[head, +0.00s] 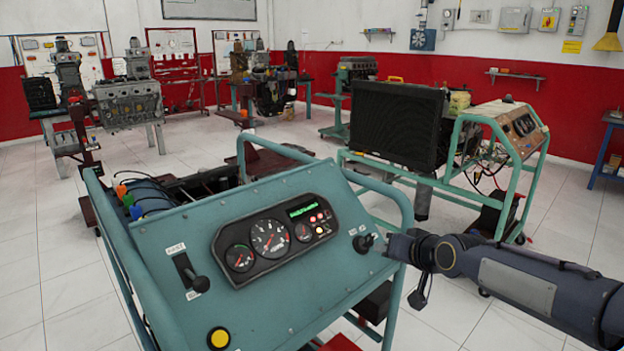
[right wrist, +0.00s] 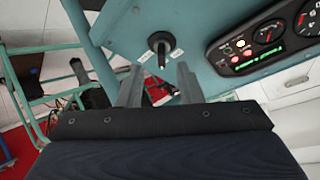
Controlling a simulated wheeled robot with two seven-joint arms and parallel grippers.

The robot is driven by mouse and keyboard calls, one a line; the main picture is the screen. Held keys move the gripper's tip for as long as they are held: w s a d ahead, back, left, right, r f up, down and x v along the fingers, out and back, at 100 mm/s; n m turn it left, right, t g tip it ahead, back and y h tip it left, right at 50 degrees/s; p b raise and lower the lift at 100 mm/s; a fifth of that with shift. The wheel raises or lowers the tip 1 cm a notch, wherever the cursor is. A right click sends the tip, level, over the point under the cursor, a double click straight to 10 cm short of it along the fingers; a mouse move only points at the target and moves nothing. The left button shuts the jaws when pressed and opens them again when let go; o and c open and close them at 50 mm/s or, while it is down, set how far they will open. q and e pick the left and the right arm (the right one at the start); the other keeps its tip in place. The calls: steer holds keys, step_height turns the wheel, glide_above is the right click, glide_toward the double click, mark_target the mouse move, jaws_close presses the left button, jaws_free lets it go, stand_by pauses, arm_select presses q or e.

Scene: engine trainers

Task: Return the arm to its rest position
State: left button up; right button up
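My right gripper (head: 388,242) reaches in from the right beside the teal control panel (head: 300,310) of the near engine trainer. In the right wrist view its two fingers (right wrist: 160,68) stand apart with nothing held between them. A black key switch (head: 364,242) sits at the panel's right side; it also shows in the right wrist view (right wrist: 161,44), just beyond the fingertips and in line with the gap. I cannot tell if a finger touches it. My left arm and gripper are not in view.
The panel carries a gauge cluster (head: 271,238), a black lever (head: 195,275) and a yellow button (head: 218,338). The teal tube frame (head: 385,195) rises close to my right gripper. A second trainer with a black radiator (head: 397,122) stands behind. Tiled floor (head: 455,300) is open below my right forearm.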

steer(key=s+a+f+g, duration=0.1)
steer(key=s+f+g, duration=0.25)
steer(key=s, duration=1.45)
steer(key=s+a+f+g, duration=0.15)
steer(key=s+f, duration=0.35)
steer(key=s, duration=1.2)
arm_select(q)
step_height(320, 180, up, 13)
steer(key=p, duration=1.2)
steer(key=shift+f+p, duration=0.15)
steer(key=shift+p, duration=0.2)
arm_select(e)
step_height(320, 180, up, 13)
steer(key=shift+d+f+n, duration=0.15)
steer(key=shift+d+n, duration=0.25)
steer(key=shift+d, duration=0.05)
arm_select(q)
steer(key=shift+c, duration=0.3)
